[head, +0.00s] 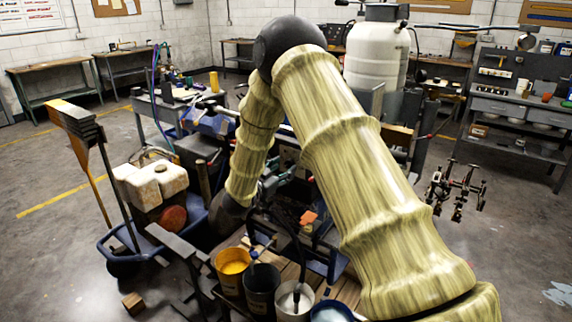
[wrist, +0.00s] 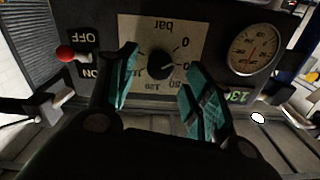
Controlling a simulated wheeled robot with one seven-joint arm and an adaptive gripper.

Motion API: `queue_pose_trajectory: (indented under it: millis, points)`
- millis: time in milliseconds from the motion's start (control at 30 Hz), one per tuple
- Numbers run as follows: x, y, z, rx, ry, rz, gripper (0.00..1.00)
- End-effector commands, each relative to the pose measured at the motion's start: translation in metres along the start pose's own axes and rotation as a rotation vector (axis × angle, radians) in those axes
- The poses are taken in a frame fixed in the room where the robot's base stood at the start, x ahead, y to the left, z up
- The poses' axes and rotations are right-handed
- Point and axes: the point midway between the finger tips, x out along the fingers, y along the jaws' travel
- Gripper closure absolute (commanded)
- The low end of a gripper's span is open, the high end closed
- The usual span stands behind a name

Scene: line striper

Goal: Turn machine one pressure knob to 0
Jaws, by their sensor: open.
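In the wrist view, the black pressure knob (wrist: 161,66) sits in the middle of a cream dial plate (wrist: 150,30) marked "bar". The plate appears upside down, with its 0 at upper right of the knob. The knob's exact pointer setting is too small to read surely. My gripper (wrist: 160,62) is open, with one teal finger on each side of the knob. I cannot tell whether either finger touches it. In the head view my arm bends down toward the machine and hides most of the panel; the knob cannot be made out there.
Paint buckets (head: 233,268) stand in front of the machine, with a blue cart (head: 125,250) at left. Open floor lies at far left and right.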

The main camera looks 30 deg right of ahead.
Motion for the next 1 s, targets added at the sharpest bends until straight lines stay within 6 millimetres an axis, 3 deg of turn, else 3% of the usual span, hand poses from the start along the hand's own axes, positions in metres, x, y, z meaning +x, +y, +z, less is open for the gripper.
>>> queue_pose_trajectory:
  millis: [233,567,667,833,1000]
  points:
    - [0.022,0.0,-0.001,0.0,0.001,0.0,0.49]
    - [0.025,0.0,0.0,0.0,0.001,0.0,0.49]
    - [0.025,0.0,0.0,0.0,0.0,0.0,0.62]
    - [0.025,0.0,0.0,0.0,0.0,0.0,0.93]
    - [0.025,-0.001,0.0,-0.011,0.001,-0.001,0.96]
